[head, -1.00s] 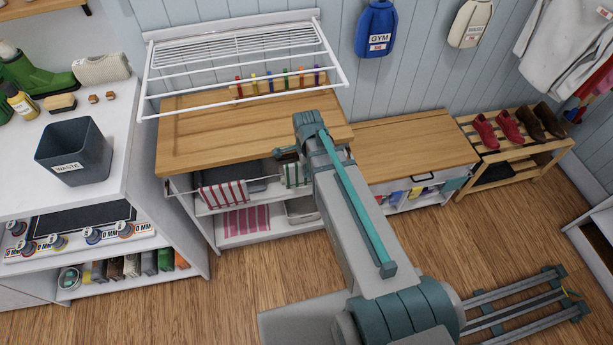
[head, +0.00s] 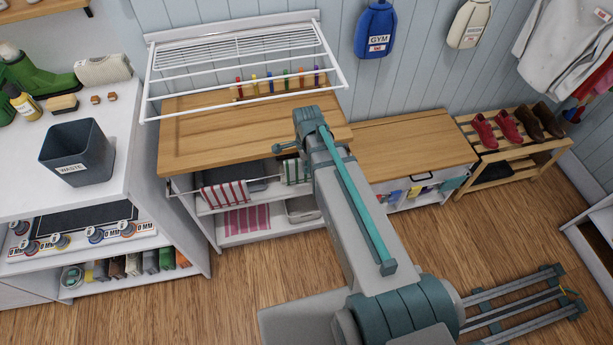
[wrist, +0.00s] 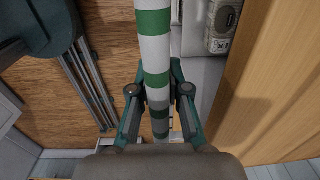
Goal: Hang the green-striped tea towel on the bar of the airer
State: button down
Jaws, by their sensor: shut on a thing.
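The green-striped tea towel (wrist: 154,24) fills the middle of the wrist view as a narrow upright strip with green and white bands. My gripper (wrist: 159,80) is shut on it, one finger on each side. In the head view part of the green-striped towel (head: 294,172) shows just left of my arm, below the wooden worktop's front edge; my gripper is hidden there behind my arm. The white airer (head: 240,62) is fixed to the wall above the worktop, its bars reaching forward. I cannot tell whether the towel still touches the rail below the worktop.
A red-striped towel (head: 225,194) hangs on the rail at the left. A pink striped cloth (head: 247,219) lies on the shelf below. The wooden worktop (head: 215,137) has a row of coloured pegs (head: 270,84) at its back. A waste bin (head: 77,155) stands on the left counter.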

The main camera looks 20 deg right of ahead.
jog(key=shift+w+r+p, duration=0.15)
jog(key=shift+r+p, duration=1.15)
jog(key=shift+r, duration=0.8)
jog(key=shift+d+f, duration=0.1)
dwell(0.3)
